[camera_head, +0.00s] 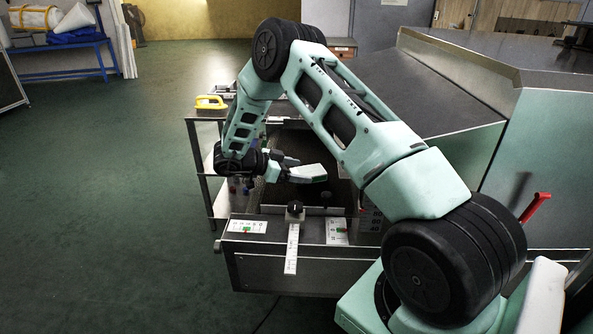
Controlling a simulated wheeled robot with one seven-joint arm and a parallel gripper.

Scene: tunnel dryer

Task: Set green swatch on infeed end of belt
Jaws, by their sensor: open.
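My gripper (298,171) hangs at the end of my mint-green arm, over the dark belt (335,192) at the dryer's near opening. Its jaws are open. A pale finger-like piece with a darker green patch points right over the belt; I cannot tell whether a swatch is there or this is only part of my gripper. My arm hides part of the belt and of the opening.
The metal dryer housing (445,85) stands to the right, with a red lever (534,207). A shelf cart with a yellow-handled item (210,102) stands left. The green floor at left is clear.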

